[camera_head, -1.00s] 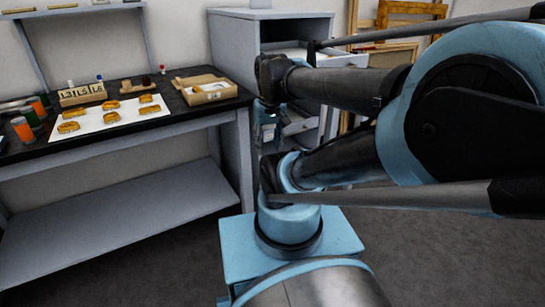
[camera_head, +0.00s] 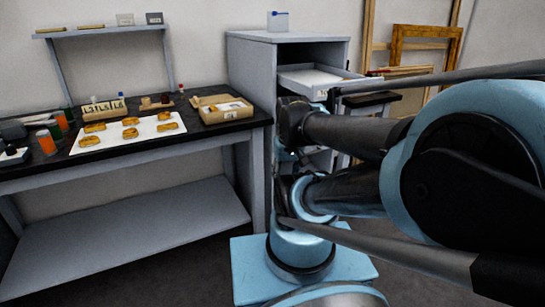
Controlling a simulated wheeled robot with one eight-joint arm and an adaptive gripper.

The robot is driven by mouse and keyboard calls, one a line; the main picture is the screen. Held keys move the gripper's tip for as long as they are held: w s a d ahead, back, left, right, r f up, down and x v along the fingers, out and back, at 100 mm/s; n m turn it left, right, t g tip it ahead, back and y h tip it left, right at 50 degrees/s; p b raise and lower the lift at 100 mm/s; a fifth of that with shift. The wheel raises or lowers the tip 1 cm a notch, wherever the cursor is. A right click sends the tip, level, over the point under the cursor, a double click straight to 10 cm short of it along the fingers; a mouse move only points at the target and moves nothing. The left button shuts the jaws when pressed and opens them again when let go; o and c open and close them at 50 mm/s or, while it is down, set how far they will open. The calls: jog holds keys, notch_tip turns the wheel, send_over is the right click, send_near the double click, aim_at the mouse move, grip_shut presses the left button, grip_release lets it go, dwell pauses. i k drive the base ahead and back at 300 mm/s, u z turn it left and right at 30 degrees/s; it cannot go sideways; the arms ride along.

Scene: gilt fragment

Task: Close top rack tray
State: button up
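The rack is a grey upright cabinet (camera_head: 252,75) standing against the back wall, right of the workbench. Its top tray (camera_head: 318,92) is pulled out of the cabinet's open front, toward the right and front. The tray has pale walls, a white bottom and a small label on its front. My arm crosses in front of the rack's lower part and hides much of it. My gripper cannot be made out; only my arm's links and dark joints show.
A small bluish block (camera_head: 278,21) stands on the cabinet. Wooden frames (camera_head: 425,45) lean at right. Grey floor shows below.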

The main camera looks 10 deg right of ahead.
aim_at(313, 80)
jog(key=z, duration=0.5)
jog(key=k, duration=1.45)
jog(key=u, duration=0.3)
jog(key=i, duration=1)
